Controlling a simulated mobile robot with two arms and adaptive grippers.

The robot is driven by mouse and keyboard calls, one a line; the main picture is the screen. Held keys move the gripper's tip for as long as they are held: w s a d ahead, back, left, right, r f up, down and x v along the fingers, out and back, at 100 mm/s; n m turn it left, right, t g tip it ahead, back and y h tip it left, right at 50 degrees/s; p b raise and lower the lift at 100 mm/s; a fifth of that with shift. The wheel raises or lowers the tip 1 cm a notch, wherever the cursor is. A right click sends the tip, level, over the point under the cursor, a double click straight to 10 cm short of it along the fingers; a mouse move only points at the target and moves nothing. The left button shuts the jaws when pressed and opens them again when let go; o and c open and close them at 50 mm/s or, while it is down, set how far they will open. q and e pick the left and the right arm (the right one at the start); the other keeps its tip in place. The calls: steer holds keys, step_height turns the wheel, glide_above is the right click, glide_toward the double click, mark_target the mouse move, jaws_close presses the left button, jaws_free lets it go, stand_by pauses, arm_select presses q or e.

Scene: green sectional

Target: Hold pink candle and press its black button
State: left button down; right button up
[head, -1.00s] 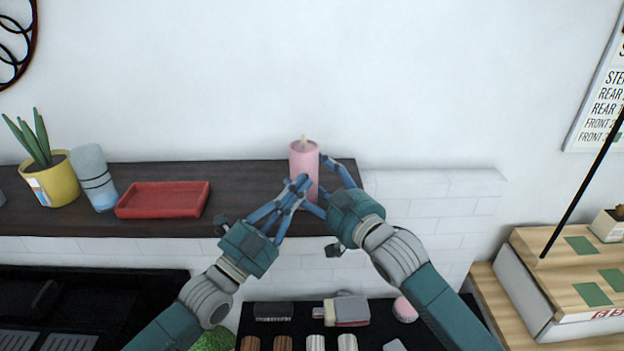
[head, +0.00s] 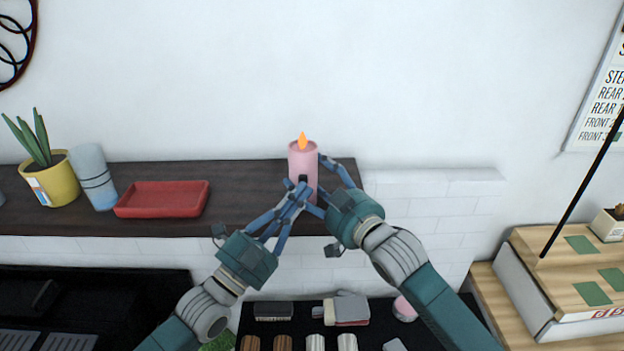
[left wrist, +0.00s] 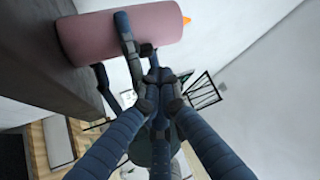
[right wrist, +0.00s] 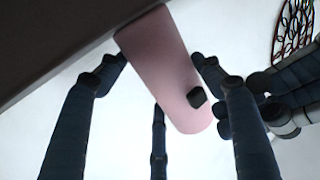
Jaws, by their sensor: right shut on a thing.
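The pink candle (head: 302,158) stands upright near the right end of the dark shelf (head: 240,205), with an orange flame (head: 302,141) at its top. My right gripper (head: 320,183) is shut on the candle, its fingers around the sides; the right wrist view shows the candle (right wrist: 160,55) between them. The black button (right wrist: 197,98) is on the candle's side, and shows dark in the head view (head: 303,179). My left gripper (head: 297,187) is shut and empty, its fingertips close in front of the button. In the left wrist view I cannot tell whether they touch it.
A red tray (head: 162,199), a blue-grey cup (head: 93,178) and a yellow plant pot (head: 53,184) stand left on the shelf. A white brick ledge (head: 435,190) adjoins on the right. Below is a black surface with brushes and small items. A white wall is behind.

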steer(key=shift+w+r, duration=0.1)
steer(key=shift+r, duration=0.05)
arm_select(q)
steer(key=s, duration=0.5)
steer(key=shift+s+f, duration=0.1)
steer(key=shift+s, duration=0.1)
arm_select(e)
steer(key=o, duration=1.3)
steer(key=shift+d, duration=0.1)
